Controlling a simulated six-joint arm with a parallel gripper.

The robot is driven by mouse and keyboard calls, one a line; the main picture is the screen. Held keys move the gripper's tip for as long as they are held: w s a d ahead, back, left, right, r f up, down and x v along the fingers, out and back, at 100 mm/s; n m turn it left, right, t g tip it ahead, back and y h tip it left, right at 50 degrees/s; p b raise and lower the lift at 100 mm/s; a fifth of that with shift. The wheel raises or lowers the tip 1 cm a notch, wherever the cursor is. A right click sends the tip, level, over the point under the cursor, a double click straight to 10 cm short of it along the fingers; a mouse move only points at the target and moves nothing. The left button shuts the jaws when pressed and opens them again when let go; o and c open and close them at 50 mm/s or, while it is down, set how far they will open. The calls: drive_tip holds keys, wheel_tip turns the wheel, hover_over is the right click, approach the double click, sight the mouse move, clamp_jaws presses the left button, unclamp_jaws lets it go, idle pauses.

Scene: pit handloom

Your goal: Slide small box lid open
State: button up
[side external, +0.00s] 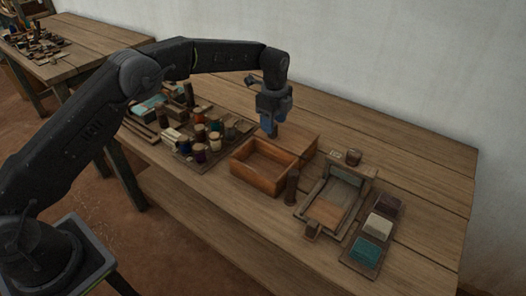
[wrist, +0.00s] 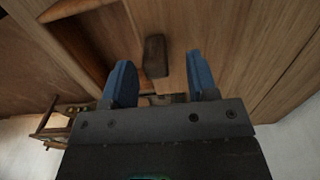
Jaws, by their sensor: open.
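The small wooden box (side external: 262,182) stands on the table with its top largely uncovered, its empty-looking inside showing. Its flat wooden lid (side external: 298,139) is at the back right, reaching past the box. In the wrist view the lid (wrist: 178,30) lies beside the dark box opening (wrist: 84,40). A dark block-shaped handle (wrist: 155,57) stands on the lid. My gripper (side external: 270,130) is over the lid, pointing down. In the wrist view my gripper (wrist: 162,80) is open, one blue finger on each side of the handle, with gaps visible.
A tray of spools (side external: 203,140) stands left of the box. An upright dark peg (side external: 292,187) is close to its right front. A wooden frame (side external: 335,195) and a tray of coloured blocks (side external: 372,235) are further right. The table's back right is clear.

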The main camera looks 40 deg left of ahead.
drive_tip(key=shift+r, duration=2.05)
drive_tip(key=shift+s+r, duration=0.1)
drive_tip(key=shift+r, duration=0.3)
drive_tip(key=s+a+r+n+t, duration=0.35)
drive_tip(key=s+r+n, duration=0.55)
drive_tip(key=s+r, duration=0.85)
drive_tip(key=s+a+f+n+t, duration=0.1)
drive_tip(key=s+n, duration=0.3)
drive_tip(key=s, duration=0.6)
drive_tip(key=s+a+f+n+t, duration=0.1)
drive_tip(key=s+f+n, duration=0.3)
drive_tip(key=s, duration=0.7)
drive_tip(key=shift+s+a+f+n, duration=0.15)
drive_tip(key=shift+a+f+n, duration=0.15)
drive_tip(key=shift+n, duration=0.2)
